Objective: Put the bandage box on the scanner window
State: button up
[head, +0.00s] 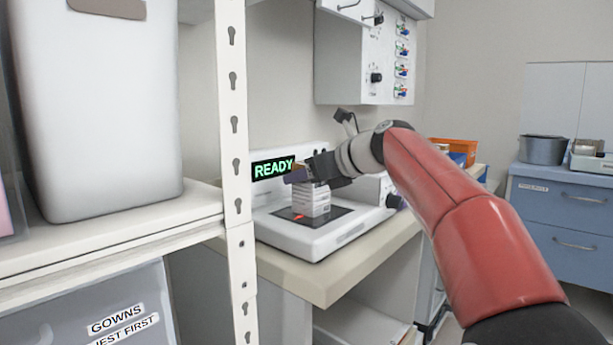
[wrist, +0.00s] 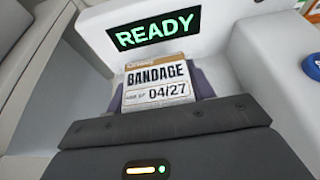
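The bandage box (head: 316,201) is a small white carton with grey lines, seen upright over the scanner's dark window (head: 339,213). In the wrist view the box (wrist: 158,92) shows its "BANDAGE" label, the date 04/27 and a brown band at its far edge. My gripper (head: 316,174) is at the upper part of the box, with its fingers against both sides. The white scanner (head: 299,240) has a lit green "READY" display (wrist: 155,31). I cannot tell if the box's base touches the glass.
The scanner stands on a beige counter (head: 345,276). A white shelf post (head: 236,130) and shelf with a large white bin (head: 95,110) stand close on the left. A control panel (head: 376,60) hangs above. A blue button (wrist: 311,65) is at the scanner's right.

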jog(key=o, duration=0.4)
jog(key=shift+r, duration=0.15)
jog(key=v, duration=1.2)
